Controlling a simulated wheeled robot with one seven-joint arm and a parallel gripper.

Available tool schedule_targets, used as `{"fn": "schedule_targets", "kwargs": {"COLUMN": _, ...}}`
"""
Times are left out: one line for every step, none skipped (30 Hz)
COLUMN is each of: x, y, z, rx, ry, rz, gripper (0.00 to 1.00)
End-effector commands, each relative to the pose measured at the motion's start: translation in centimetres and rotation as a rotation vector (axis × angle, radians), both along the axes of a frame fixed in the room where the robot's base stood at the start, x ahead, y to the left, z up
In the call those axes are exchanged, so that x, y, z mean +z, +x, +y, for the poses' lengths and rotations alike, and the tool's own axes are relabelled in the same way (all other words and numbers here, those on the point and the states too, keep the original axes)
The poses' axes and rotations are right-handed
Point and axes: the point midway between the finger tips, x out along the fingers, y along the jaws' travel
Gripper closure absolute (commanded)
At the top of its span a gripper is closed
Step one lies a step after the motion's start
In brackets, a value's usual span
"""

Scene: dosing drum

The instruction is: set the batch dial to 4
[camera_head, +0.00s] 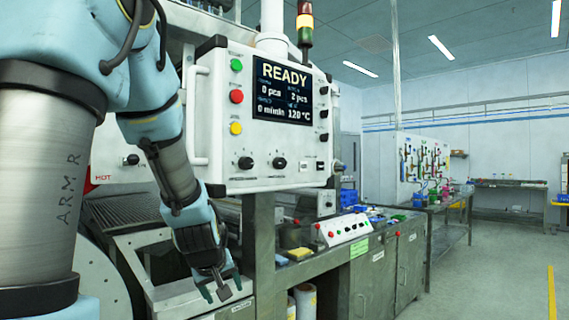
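The control panel (222,120) is a white box with a dark screen (283,92) reading READY, 0 pcs, 2 pcs, 0 m/min and 120 °C. Two black dials sit below the screen, a left one (245,162) and a right one (279,162). Their labels and pointer settings are too small to read, so I cannot tell which is the batch dial. My gripper (221,288) hangs low, below and left of the dials, clear of the panel and pointing down. A grey piece shows between its dark tips; I cannot tell whether it is a finger or something held.
Green, red and yellow buttons (236,96) line the panel's left side, beside a white handle (198,115). Below are a metal bench (330,262) and a small button box (343,229). A tool board (424,160) stands farther right. The floor at right is clear.

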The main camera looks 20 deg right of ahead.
Motion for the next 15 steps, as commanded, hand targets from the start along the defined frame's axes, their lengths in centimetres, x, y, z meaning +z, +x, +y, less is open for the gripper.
{"fn": "schedule_targets", "kwargs": {"x": 2.7, "y": 2.7, "z": -3.9, "rx": 0.042, "ry": -0.105, "rz": -0.096, "gripper": 0.25}}
{"fn": "schedule_targets", "kwargs": {"x": 4.3, "y": 4.0, "z": -6.0, "rx": 0.076, "ry": -0.173, "rz": -0.151, "gripper": 0.25}}
{"fn": "schedule_targets", "kwargs": {"x": 6.6, "y": 5.6, "z": -8.5, "rx": 0.123, "ry": -0.269, "rz": -0.218, "gripper": 0.25}}
{"fn": "schedule_targets", "kwargs": {"x": 8.3, "y": 6.6, "z": -10.4, "rx": 0.158, "ry": -0.342, "rz": -0.265, "gripper": 0.25}}
{"fn": "schedule_targets", "kwargs": {"x": 10.1, "y": 7.4, "z": -12.1, "rx": 0.194, "ry": -0.417, "rz": -0.309, "gripper": 0.25}}
{"fn": "schedule_targets", "kwargs": {"x": 12.4, "y": 8.3, "z": -14.2, "rx": 0.246, "ry": -0.52, "rz": -0.362, "gripper": 0.25}}
{"fn": "schedule_targets", "kwargs": {"x": 14.1, "y": 8.8, "z": -15.7, "rx": 0.285, "ry": -0.598, "rz": -0.398, "gripper": 0.25}}
{"fn": "schedule_targets", "kwargs": {"x": 15.8, "y": 9.2, "z": -16.9, "rx": 0.328, "ry": -0.675, "rz": -0.431, "gripper": 0.25}}
{"fn": "schedule_targets", "kwargs": {"x": 18.0, "y": 9.4, "z": -18.5, "rx": 0.387, "ry": -0.78, "rz": -0.47, "gripper": 0.25}}
{"fn": "schedule_targets", "kwargs": {"x": 19.5, "y": 9.5, "z": -19.5, "rx": 0.433, "ry": -0.858, "rz": -0.495, "gripper": 0.25}}
{"fn": "schedule_targets", "kwargs": {"x": 20.9, "y": 9.4, "z": -20.4, "rx": 0.481, "ry": -0.935, "rz": -0.517, "gripper": 0.25}}
{"fn": "schedule_targets", "kwargs": {"x": 22.7, "y": 9.2, "z": -21.3, "rx": 0.55, "ry": -1.036, "rz": -0.544, "gripper": 0.25}}
{"fn": "schedule_targets", "kwargs": {"x": 23.9, "y": 8.9, "z": -21.9, "rx": 0.603, "ry": -1.11, "rz": -0.561, "gripper": 0.25}}
{"fn": "schedule_targets", "kwargs": {"x": 24.9, "y": 8.6, "z": -22.3, "rx": 0.66, "ry": -1.18, "rz": -0.576, "gripper": 0.25}}
{"fn": "schedule_targets", "kwargs": {"x": 26.1, "y": 8.0, "z": -22.7, "rx": 0.736, "ry": -1.267, "rz": -0.594, "gripper": 0.25}}
